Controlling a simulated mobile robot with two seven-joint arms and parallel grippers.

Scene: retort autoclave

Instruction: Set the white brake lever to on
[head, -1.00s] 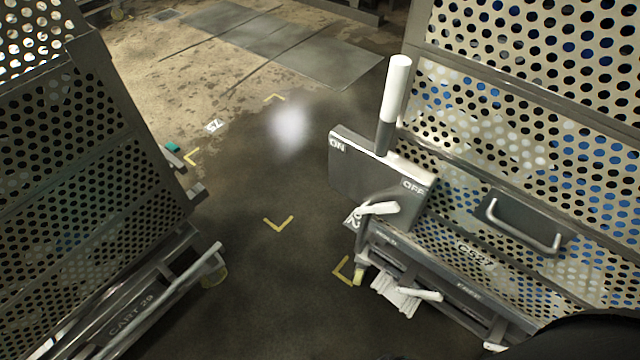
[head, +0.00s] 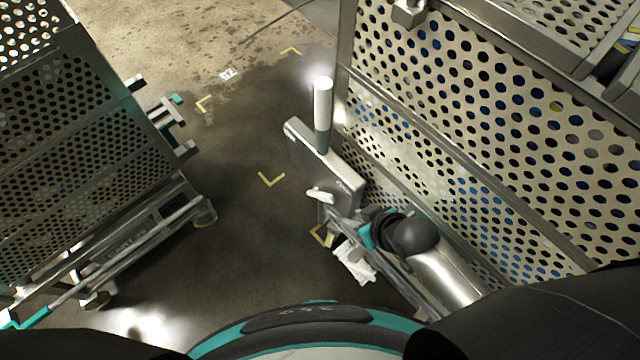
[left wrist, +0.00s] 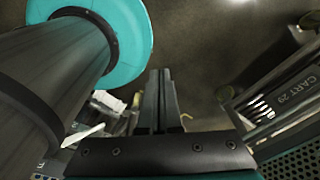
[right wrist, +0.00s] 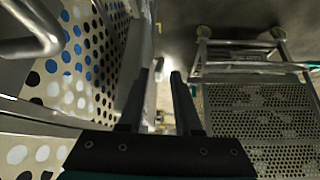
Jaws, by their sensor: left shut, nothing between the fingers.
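The white brake lever (head: 323,100) stands roughly upright on a grey plate-like box (head: 335,175) at the corner of the right-hand cart. The lever meets the box's top edge near its middle; the box's lettering is too small to read now. My right arm reaches in from the lower right, with its dark and teal wrist beside the box's lower right side. In the right wrist view my right gripper (right wrist: 159,78) is open, its two dark fingers apart with nothing clearly between them. In the left wrist view my left gripper (left wrist: 160,75) is shut and empty.
A perforated cart (head: 450,130) fills the right side, close to my right arm. Another perforated cart (head: 70,130) stands at the left. Dark wet floor (head: 235,225) with yellow corner marks (head: 271,179) lies free between them. A white handle (head: 320,195) sits below the box.

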